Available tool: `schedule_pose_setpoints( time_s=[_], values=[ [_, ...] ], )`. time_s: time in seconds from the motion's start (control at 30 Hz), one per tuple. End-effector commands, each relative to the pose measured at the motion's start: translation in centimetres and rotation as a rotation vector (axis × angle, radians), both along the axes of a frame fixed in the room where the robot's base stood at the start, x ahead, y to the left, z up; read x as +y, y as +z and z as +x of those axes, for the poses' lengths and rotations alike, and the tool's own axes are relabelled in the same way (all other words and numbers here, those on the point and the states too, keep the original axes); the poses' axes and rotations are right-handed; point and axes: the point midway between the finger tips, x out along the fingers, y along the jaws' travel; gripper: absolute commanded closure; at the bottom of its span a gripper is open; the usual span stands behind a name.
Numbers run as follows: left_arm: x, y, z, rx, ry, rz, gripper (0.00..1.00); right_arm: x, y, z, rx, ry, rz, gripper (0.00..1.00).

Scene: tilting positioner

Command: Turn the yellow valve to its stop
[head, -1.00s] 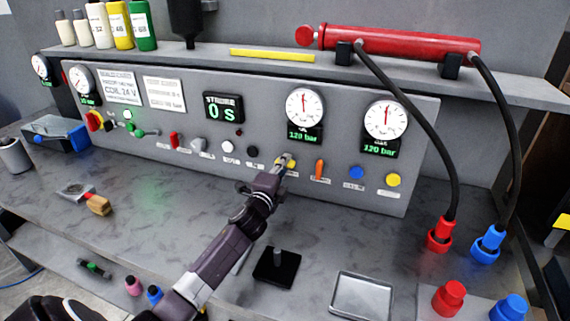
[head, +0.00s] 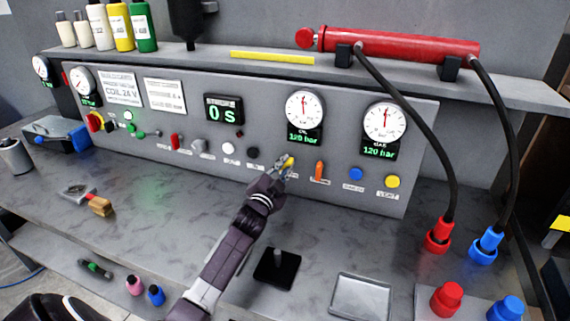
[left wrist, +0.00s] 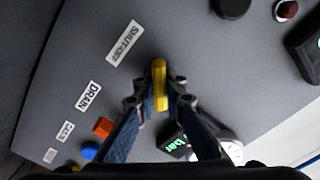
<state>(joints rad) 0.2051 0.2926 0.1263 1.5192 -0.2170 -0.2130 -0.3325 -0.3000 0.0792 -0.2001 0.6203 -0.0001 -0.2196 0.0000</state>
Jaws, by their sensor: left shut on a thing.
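The yellow valve (head: 289,161) is a small lever handle low on the grey panel, left of an orange lever. In the left wrist view the valve handle (left wrist: 159,82) stands between my fingertips, beside a label reading SHUTOFF. My left gripper (head: 281,169) is at the panel, shut on the handle with a finger on each side. My right gripper is not in view.
An orange lever (head: 319,171), a blue knob (head: 355,173) and a yellow round knob (head: 392,181) sit right of the valve. A black stand (head: 277,270) and a metal tray (head: 360,297) are on the bench. Hoses (head: 418,130) hang at the right.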

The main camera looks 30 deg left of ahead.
Motion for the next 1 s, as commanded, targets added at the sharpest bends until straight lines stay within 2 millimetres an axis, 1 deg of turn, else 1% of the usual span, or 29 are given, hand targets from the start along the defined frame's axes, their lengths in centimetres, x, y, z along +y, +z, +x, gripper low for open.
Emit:
schedule_pose_setpoints(
  time_s=[0.2,0.6,0.8,1.0],
  values=[
    [0.0,0.0,0.0,-0.046,0.001,-0.205,1.00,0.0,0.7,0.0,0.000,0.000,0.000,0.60],
    [0.0,-0.1,0.0,-0.128,0.002,-0.549,1.00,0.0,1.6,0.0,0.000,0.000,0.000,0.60],
    [0.0,-0.1,0.0,-0.159,0.000,-0.676,1.00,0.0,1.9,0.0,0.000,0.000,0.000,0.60],
    [0.0,-0.1,0.0,-0.179,0.000,-0.754,1.00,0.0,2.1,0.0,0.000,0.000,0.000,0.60]
  ],
)
